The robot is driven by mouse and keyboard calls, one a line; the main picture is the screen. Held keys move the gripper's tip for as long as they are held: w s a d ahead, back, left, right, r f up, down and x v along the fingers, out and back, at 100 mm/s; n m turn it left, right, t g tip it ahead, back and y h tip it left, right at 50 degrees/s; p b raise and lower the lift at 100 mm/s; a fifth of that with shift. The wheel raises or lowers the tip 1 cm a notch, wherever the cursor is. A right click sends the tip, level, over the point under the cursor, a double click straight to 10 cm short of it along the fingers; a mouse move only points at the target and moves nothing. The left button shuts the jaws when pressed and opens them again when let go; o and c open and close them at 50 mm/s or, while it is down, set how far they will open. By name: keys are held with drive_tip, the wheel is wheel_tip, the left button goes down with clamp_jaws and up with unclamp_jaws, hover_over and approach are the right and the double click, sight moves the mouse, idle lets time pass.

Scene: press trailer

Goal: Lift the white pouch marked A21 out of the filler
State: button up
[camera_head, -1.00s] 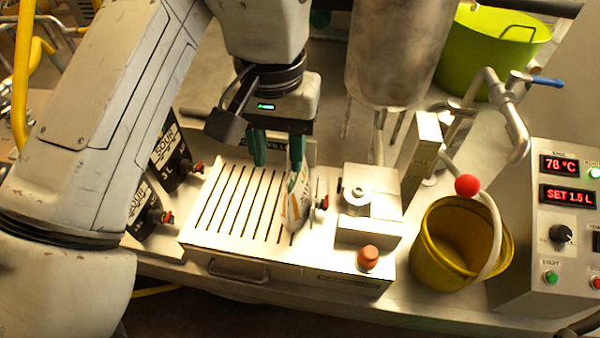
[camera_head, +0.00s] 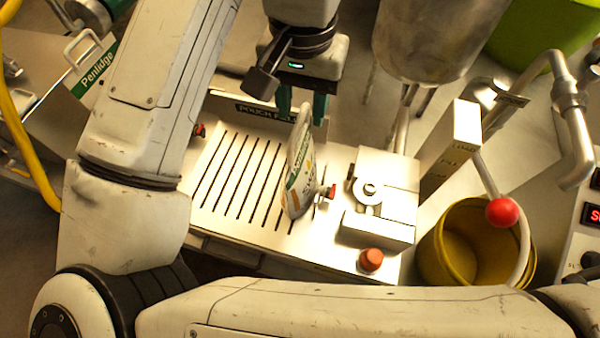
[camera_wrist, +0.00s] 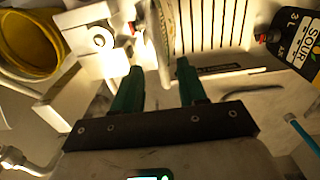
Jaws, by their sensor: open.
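The white pouch (camera_head: 300,170), with green and orange print, stands nearly upright on the filler (camera_head: 225,222), at the right end of its slotted top. Its A21 mark is not readable here. My gripper (camera_head: 302,118) is open, its green fingers just behind the pouch's upper part in the head view. In the wrist view the pouch shows edge-on (camera_wrist: 165,40), ahead of the gap between the open fingertips (camera_wrist: 158,80). I see no grip on it.
Right of the pouch are a red knob (camera_head: 328,192), a white block with a round fitting (camera_head: 382,195) and an orange button (camera_head: 371,261). A yellow bucket (camera_head: 440,262) and red ball-topped lever (camera_head: 502,212) stand further right. A steel tank (camera_head: 425,40) hangs behind. A black pouch (camera_wrist: 295,40) shows in the wrist view.

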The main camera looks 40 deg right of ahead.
sight(298, 121)
drive_tip(key=shift+a+f+p, duration=0.2)
drive_tip(key=shift+f, duration=1.2)
drive_tip(key=shift+a+f+p, duration=0.15)
drive_tip(key=shift+f+p, duration=0.05)
drive_tip(key=shift+f, duration=1.2)
clamp_jaws()
drive_tip(key=shift+r, duration=0.1)
